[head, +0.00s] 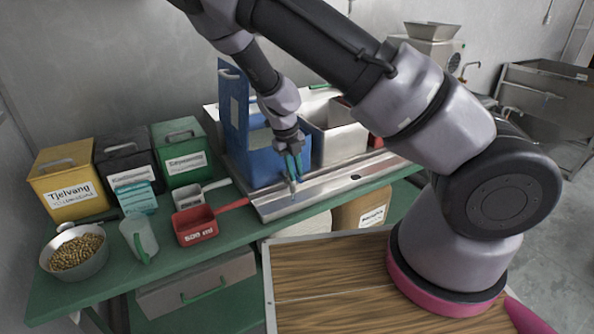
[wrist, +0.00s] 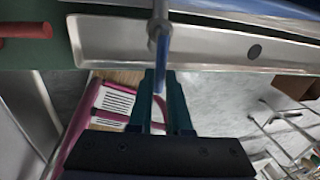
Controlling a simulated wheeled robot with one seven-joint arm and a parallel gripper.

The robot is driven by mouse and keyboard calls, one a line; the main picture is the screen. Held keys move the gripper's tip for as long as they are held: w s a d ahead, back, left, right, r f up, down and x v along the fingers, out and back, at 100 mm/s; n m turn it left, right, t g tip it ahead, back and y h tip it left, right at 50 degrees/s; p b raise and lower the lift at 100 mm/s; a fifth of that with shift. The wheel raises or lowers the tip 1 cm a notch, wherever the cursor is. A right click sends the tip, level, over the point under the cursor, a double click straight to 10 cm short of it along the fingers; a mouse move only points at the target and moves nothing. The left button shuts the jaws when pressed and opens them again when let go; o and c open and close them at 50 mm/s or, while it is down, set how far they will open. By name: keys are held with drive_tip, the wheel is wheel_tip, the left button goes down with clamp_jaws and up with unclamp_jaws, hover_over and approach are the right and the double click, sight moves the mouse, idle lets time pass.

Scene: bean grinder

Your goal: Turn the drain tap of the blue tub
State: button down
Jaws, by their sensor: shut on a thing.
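The blue tub (head: 264,163) stands in the steel tray on the green bench, with its blue lid raised at the left. Its drain tap is at the tub's front, largely hidden by my gripper (head: 290,167) in the head view. In the wrist view the tap has a grey metal pipe (wrist: 161,10) and a blue handle (wrist: 162,48). The handle runs down between the teal fingers of my gripper (wrist: 163,78), which is shut on it. The exact contact is partly hidden between the fingers.
The steel tray (head: 335,189) has a raised rim along the bench front. A white tub (head: 342,140) stands right of the blue one. A red scoop (head: 195,228), a clear jug (head: 140,238) and a bowl of beans (head: 77,255) stand to the left.

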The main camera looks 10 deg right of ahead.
drive_tip(key=shift+a, duration=0.1)
idle(0.5)
drive_tip(key=c, duration=0.8)
unclamp_jaws()
drive_tip(key=shift+c, duration=0.2)
wheel_tip(320, 180, up, 11)
drive_tip(key=a, duration=0.2)
drive_tip(key=shift+s+f, duration=0.2)
drive_tip(key=shift+s, duration=0.2)
